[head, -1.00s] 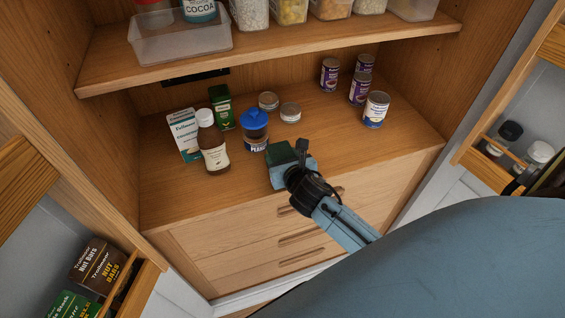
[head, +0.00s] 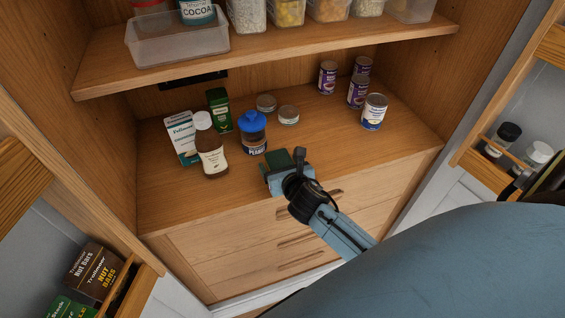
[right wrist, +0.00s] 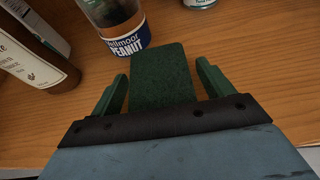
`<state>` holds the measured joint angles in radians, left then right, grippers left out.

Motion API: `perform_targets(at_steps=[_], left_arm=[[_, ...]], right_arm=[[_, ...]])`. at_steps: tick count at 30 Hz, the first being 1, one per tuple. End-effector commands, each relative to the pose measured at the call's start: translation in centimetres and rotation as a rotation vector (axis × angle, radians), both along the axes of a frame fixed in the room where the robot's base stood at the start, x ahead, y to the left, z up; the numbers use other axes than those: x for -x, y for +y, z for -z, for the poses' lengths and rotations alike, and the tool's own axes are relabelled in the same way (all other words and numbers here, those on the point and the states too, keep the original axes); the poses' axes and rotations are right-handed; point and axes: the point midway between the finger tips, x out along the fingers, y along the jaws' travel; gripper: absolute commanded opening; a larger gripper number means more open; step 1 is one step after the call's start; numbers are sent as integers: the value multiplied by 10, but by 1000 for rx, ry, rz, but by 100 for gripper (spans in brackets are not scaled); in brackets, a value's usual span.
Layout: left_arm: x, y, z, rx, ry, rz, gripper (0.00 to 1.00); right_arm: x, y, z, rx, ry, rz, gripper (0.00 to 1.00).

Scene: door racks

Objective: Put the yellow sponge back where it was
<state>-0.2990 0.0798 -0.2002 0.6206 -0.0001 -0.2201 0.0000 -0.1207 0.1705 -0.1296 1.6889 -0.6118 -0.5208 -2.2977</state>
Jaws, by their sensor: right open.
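A dark green, rough-faced block (right wrist: 162,78) lies between the fingers of my right gripper (right wrist: 160,88) in the right wrist view. It looks like the scouring face of the sponge; no yellow shows. The fingers stand apart, with narrow gaps beside the block, so the gripper is open around it. In the head view my right gripper (head: 286,165) is low over the front part of the cabinet shelf (head: 200,204), just in front of the peanut jar (head: 253,133). My left gripper is not in view.
A brown bottle (head: 211,150), a white box (head: 181,139) and a green box (head: 219,109) stand left of the gripper. Small tins (head: 288,115) stand behind it, and several cans (head: 374,112) at the back right. The shelf is clear between the gripper and those cans.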

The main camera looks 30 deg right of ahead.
Motion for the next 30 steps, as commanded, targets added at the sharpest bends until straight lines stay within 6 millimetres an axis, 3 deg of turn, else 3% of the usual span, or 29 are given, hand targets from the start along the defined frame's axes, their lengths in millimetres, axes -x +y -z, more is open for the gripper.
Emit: perform_targets(at_steps=[5,19,30], left_arm=[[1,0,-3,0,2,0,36],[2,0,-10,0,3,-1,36],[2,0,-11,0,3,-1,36]], right_arm=[[12,2,-7,0,2,0,80],[94,22,-42,1,1,1,80],[108,26,-49,-1,0,1,80]])
